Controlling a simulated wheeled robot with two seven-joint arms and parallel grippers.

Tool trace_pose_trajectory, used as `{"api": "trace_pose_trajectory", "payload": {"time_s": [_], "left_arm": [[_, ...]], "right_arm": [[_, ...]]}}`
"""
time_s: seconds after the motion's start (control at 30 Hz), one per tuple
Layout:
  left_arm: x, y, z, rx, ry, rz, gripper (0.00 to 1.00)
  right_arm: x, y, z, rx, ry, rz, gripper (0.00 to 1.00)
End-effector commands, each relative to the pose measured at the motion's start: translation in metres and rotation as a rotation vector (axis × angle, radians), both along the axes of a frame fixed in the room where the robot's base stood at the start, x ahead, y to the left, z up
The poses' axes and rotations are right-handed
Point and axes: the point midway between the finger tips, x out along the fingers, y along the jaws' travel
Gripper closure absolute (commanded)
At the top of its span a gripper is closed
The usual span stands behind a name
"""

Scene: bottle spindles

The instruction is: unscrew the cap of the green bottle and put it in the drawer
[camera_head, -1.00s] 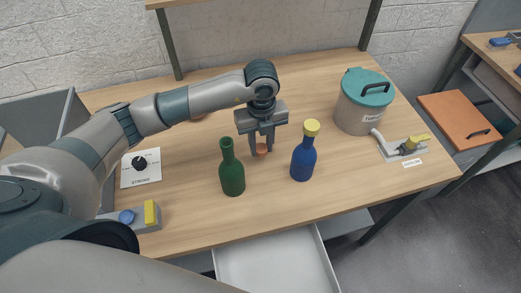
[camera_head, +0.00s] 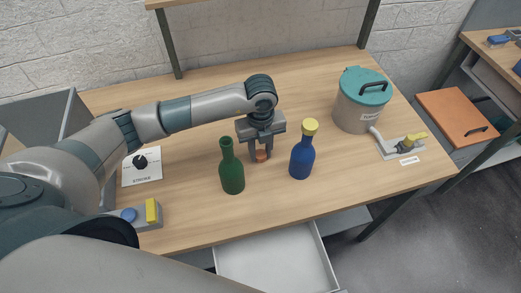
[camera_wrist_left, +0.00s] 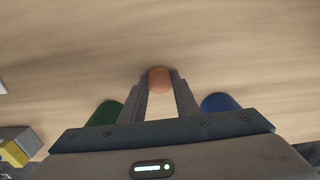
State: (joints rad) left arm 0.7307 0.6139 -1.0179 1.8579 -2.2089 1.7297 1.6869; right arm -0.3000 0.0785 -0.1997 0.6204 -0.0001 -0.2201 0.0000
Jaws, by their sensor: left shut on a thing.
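The green bottle (camera_head: 232,178) stands upright on the table with a bare, open neck. My left gripper (camera_head: 261,157) is behind and to the right of it, pointing down, shut on a small orange round cap (camera_head: 261,155). The cap also shows between the fingertips in the left wrist view (camera_wrist_left: 159,80). It is low over the table; I cannot tell whether it touches the wood. The white drawer (camera_head: 270,262) is pulled open below the table's front edge and its visible inside is empty. My right gripper is not in view.
A blue bottle (camera_head: 302,158) with a yellow cap stands close right of the gripper. A teal-lidded bin (camera_head: 357,110) and a lever fixture (camera_head: 400,146) are further right. A dial plate (camera_head: 142,166) and a button box (camera_head: 148,217) are at left. The table's front middle is clear.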

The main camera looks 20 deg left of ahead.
Motion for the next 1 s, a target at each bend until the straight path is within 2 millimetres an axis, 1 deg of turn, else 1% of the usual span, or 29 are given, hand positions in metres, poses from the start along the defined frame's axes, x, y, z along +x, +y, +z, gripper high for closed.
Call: {"api": "trace_pose_trajectory", "payload": {"time_s": [0.1,0.13,0.17,0.2,0.47,0.63,0.67,0.77,0.87,1.0], "left_arm": [[0.0,0.0,-0.004,0.0,0.0,0.0,0.99],[0.0,0.0,-0.003,0.0,0.0,0.0,0.65],[0.0,0.0,-0.002,0.0,0.0,0.0,0.58],[0.0,0.0,-0.002,0.0,0.0,0.0,0.53],[0.0,0.0,-0.002,0.0,0.0,0.0,0.53],[0.0,0.0,0.002,0.0,0.0,0.0,0.53],[0.0,0.0,0.002,0.0,-0.001,0.0,0.53],[0.001,0.0,0.01,-0.001,-0.003,0.0,0.53],[0.001,0.0,0.022,0.0,-0.004,-0.001,0.53],[0.001,0.0,0.046,-0.001,-0.006,-0.001,0.53]], "right_arm": [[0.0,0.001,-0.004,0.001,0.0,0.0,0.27],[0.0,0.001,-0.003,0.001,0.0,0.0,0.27],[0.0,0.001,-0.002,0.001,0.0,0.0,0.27],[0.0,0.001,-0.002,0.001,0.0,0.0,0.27],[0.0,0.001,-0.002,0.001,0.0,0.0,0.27],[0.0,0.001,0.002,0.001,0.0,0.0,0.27],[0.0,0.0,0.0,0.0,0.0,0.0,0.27],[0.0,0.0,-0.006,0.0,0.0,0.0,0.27],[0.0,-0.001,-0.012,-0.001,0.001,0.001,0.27],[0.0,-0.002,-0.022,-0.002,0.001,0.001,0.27]]}}
